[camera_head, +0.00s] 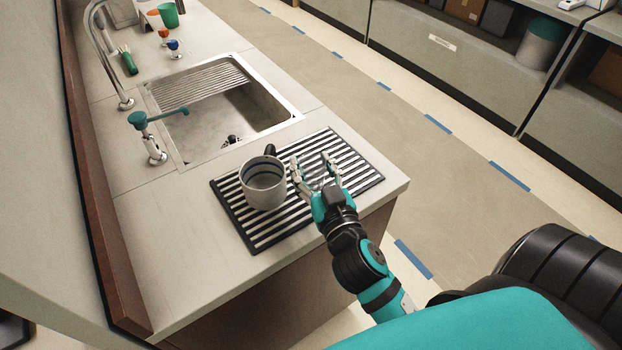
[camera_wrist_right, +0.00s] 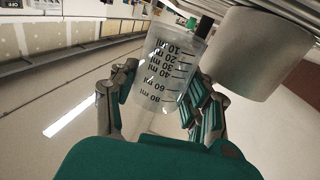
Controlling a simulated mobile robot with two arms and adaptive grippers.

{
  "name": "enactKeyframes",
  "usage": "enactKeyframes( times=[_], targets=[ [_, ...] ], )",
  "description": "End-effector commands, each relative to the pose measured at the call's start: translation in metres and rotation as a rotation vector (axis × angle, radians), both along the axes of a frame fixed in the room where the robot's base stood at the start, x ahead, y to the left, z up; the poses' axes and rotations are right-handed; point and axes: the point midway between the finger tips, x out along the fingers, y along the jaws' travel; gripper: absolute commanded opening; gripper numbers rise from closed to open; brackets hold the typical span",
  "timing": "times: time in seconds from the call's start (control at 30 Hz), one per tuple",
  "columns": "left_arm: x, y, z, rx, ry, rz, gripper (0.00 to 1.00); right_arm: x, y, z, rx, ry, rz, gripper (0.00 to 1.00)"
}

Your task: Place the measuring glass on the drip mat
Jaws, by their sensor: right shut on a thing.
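My right gripper (camera_head: 318,172) is shut on the clear measuring glass, over the right part of the drip mat. In the right wrist view the measuring glass (camera_wrist_right: 166,72) shows between the fingers, with black ml markings. In the head view the glass is faint and mostly hidden by the fingers. The drip mat (camera_head: 357,171) is black and pale striped and lies on the counter in front of the sink. I cannot tell whether the glass touches it. My left gripper is not in view.
A white mug (camera_head: 262,187) with dark bands stands on the mat, just left of my right gripper; it looms close in the wrist view (camera_wrist_right: 256,50). The sink (camera_head: 232,108) with its teal-handled tap (camera_head: 150,140) lies behind. The counter's near left part is clear.

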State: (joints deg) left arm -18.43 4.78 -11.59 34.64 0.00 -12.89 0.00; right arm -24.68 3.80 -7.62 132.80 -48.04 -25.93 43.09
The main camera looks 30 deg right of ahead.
Motion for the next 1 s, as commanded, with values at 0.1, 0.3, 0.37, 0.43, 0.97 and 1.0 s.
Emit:
enactKeyframes(
  times=[0.1,0.3,0.37,0.43,0.97,1.0],
  targets=[
    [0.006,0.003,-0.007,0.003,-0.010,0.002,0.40,0.000,0.000,-0.022,0.001,0.005,-0.002,0.20],
    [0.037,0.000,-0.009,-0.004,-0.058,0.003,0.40,0.000,0.000,-0.036,0.000,0.001,0.001,0.20],
    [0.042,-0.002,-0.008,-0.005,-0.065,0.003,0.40,0.000,0.000,-0.036,0.000,0.001,0.001,0.20],
    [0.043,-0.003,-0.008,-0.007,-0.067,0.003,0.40,0.000,0.000,-0.035,0.000,0.001,0.001,0.20],
    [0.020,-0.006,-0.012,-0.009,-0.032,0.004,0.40,0.000,0.000,-0.038,0.000,0.002,0.001,0.70],
    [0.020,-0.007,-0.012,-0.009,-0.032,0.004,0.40,0.000,0.000,-0.038,0.000,0.002,0.001,0.70]
  ],
)
